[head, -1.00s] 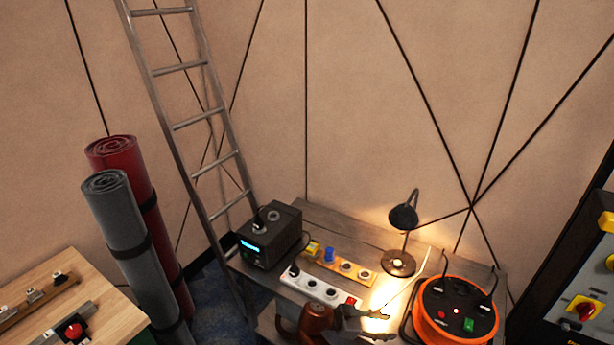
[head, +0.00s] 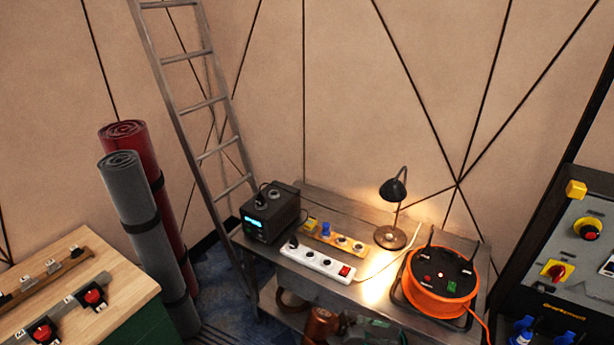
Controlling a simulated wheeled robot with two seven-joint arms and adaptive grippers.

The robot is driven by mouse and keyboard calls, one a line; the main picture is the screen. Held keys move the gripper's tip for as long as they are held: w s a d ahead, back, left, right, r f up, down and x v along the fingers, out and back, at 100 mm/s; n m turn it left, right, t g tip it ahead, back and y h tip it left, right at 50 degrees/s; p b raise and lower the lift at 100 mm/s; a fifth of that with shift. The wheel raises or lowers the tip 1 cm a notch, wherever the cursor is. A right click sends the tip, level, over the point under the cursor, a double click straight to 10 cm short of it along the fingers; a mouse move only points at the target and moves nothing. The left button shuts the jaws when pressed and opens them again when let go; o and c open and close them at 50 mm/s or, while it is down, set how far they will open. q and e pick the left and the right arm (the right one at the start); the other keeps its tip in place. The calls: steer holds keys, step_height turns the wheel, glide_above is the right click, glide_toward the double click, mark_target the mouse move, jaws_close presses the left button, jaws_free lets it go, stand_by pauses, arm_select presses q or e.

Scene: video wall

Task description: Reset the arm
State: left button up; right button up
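My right gripper is not in view.
The metal workbench (head: 358,212) holds a black power unit (head: 270,218), a white power strip (head: 315,263), a yellow strip (head: 335,240), a lit lamp (head: 393,190) and an orange cable reel (head: 440,283). A control panel (head: 580,240) stands right, a wooden table (head: 100,245) left.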

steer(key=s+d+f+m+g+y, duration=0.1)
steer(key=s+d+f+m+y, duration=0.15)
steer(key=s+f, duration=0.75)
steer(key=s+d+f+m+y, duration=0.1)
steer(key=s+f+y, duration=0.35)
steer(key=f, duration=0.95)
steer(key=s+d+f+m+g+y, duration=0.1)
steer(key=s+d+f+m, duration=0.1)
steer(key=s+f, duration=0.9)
arm_select(q)
steer(key=shift+w, duration=0.45)
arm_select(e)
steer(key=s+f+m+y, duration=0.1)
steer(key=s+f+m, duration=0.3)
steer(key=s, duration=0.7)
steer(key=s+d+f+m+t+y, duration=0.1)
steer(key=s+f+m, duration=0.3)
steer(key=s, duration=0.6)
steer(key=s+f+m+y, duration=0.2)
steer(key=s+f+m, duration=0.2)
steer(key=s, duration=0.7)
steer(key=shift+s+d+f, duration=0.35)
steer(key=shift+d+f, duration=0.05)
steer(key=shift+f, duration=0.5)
